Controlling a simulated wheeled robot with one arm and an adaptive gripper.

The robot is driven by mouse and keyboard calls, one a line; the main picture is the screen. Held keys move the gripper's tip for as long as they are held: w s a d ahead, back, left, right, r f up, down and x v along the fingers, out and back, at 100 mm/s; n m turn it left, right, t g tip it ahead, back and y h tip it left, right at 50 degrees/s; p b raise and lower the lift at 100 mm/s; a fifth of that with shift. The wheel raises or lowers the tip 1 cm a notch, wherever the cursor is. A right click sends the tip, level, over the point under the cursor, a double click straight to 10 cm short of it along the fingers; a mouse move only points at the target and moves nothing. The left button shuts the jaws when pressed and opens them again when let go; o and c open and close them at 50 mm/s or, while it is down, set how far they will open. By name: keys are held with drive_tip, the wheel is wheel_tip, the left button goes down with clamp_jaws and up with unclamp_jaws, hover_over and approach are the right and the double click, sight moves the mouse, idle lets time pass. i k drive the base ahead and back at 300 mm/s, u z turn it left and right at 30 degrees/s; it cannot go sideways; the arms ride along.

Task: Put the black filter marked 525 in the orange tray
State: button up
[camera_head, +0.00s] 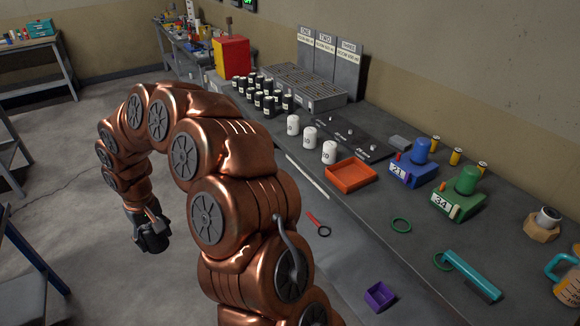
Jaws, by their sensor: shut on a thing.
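The orange tray (353,187) sits on the workbench right of the white numbered cylinders and looks empty. Several black cylindrical filters with pale tops (268,101) stand grouped on the bench farther back. Their markings are too small to read, so I cannot tell which is 525. My gripper (152,242) hangs at the left, over the grey floor and well away from the bench and tray. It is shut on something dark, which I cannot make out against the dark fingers.
White cylinders (310,136) stand left of the tray. Blue (408,175) and green (455,205) numbered blocks stand right of it. A red-and-yellow box (232,57) is at the back. My copper arm hides part of the bench's front edge. Blue-framed furniture (25,270) is at lower left.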

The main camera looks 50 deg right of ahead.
sight(350, 179)
drive_tip(key=z, duration=0.3)
drive_tip(key=i, duration=0.95)
drive_tip(key=z, duration=1.05)
drive_tip(key=i, duration=0.45)
drive_tip(key=z, duration=0.4)
